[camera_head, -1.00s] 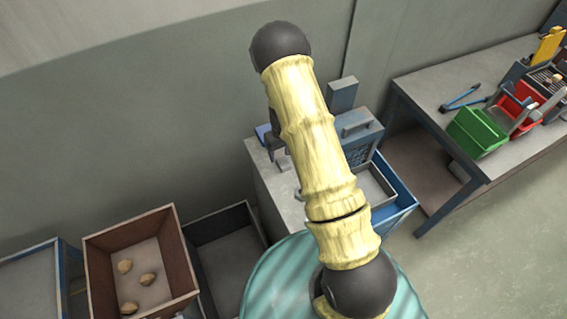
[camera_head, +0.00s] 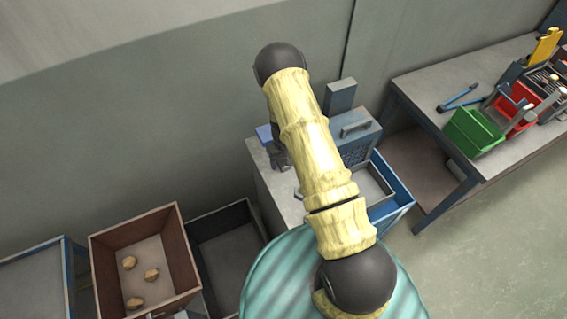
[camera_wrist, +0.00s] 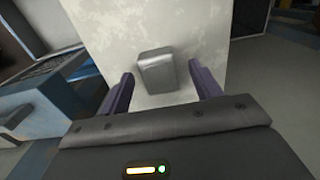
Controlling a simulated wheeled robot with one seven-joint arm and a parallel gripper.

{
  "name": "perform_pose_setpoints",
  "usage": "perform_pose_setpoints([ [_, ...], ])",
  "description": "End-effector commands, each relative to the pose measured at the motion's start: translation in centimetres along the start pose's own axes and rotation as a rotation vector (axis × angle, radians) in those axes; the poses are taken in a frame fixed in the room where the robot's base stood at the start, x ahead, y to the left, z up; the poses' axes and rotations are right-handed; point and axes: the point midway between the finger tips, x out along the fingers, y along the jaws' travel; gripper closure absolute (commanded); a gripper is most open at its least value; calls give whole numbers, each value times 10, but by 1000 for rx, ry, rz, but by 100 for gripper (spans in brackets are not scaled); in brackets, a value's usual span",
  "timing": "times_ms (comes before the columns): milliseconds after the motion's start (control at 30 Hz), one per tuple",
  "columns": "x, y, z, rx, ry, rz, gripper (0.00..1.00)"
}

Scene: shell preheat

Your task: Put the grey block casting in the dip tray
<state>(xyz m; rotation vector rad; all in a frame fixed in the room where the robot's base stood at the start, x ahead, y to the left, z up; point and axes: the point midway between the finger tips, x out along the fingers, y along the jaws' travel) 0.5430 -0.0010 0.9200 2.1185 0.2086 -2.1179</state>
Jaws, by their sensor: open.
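A grey block casting (camera_wrist: 156,70) lies on a pale, worn flat top (camera_wrist: 205,30) in the wrist view. My gripper (camera_wrist: 161,72) is open, with one dark purple finger on each side of the block and clear gaps to both. I cannot tell how far the fingertips are above the top. In the head view, my gripper (camera_head: 278,155) is over the left part of the grey worktop, partly behind my arm. The block is hidden there. A blue-walled open tray (camera_head: 402,190) stands right of my arm; I cannot tell if it is the dip tray.
A grey box with a handle (camera_head: 357,133) stands at the worktop's back. A brown bin (camera_head: 178,250) with several tan lumps and a dark empty bin (camera_head: 232,217) stand at left. A bench (camera_head: 440,95) at right holds a green bin (camera_head: 473,133) and tools.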

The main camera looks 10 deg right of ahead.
Motion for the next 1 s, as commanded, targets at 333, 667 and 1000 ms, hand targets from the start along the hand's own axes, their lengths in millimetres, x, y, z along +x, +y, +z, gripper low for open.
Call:
perform_pose_setpoints([
  [333,0,0,0,0,0,0,42],
  [667,0,0,0,0,0,0,92],
  [1000,-9,0,-1,-2,2,0,92],
])
